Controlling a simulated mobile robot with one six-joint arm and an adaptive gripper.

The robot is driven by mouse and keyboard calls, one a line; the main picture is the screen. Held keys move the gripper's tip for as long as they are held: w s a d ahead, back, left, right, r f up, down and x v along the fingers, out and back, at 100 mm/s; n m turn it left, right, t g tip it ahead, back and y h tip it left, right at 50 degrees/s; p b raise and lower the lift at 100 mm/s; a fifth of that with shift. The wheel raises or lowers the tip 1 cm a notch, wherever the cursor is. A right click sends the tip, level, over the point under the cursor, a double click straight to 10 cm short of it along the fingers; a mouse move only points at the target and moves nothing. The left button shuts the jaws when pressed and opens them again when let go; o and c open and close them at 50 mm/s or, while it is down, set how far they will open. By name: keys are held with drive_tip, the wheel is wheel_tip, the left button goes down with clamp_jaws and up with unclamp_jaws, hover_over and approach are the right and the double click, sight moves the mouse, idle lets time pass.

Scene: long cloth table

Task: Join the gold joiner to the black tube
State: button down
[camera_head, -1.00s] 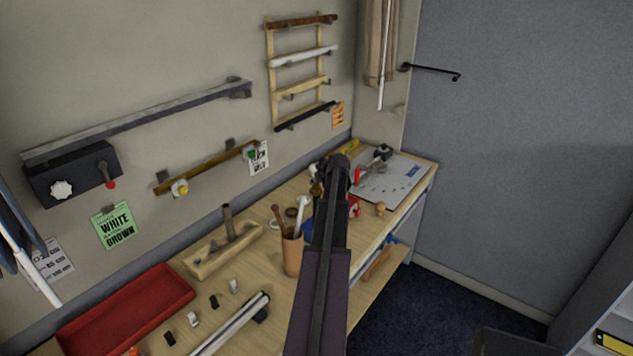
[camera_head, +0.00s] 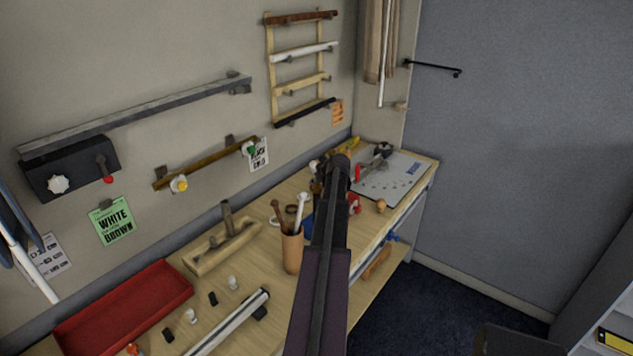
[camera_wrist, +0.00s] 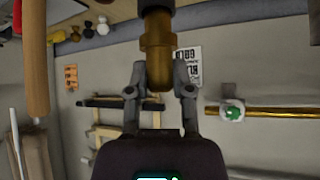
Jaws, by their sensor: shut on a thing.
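My gripper (camera_wrist: 160,88) is shut on a gold-brown tubular piece with a collar, which looks like the gold joiner (camera_wrist: 159,68). Its far end runs out of the top of the wrist view. In the head view my own arm hides the fingers and most of the held piece. A black tube (camera_head: 304,113) lies across the lowest pegs of the wooden wall rack, apart from my gripper. It also shows as a dark bar in the wrist view (camera_wrist: 105,102).
A cup (camera_head: 292,252) of tools stands left of my arm. A red tray (camera_head: 125,310) and several small fittings lie nearer. A grey board (camera_head: 385,185) lies at the table's far end. A gold-brown bar (camera_head: 205,166) with knobs hangs on the wall.

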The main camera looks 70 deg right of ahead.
drive_tip(key=shift+f+b, duration=0.95)
drive_tip(key=shift+f, duration=0.05)
drive_tip(key=shift+c, duration=2.1)
unclamp_jaws()
drive_tip(key=shift+r, duration=0.15)
wheel_tip(320, 180, up, 10)
drive_tip(key=p, duration=1)
drive_tip(key=shift+r+p, duration=0.15)
drive_tip(key=shift+p, duration=0.2)
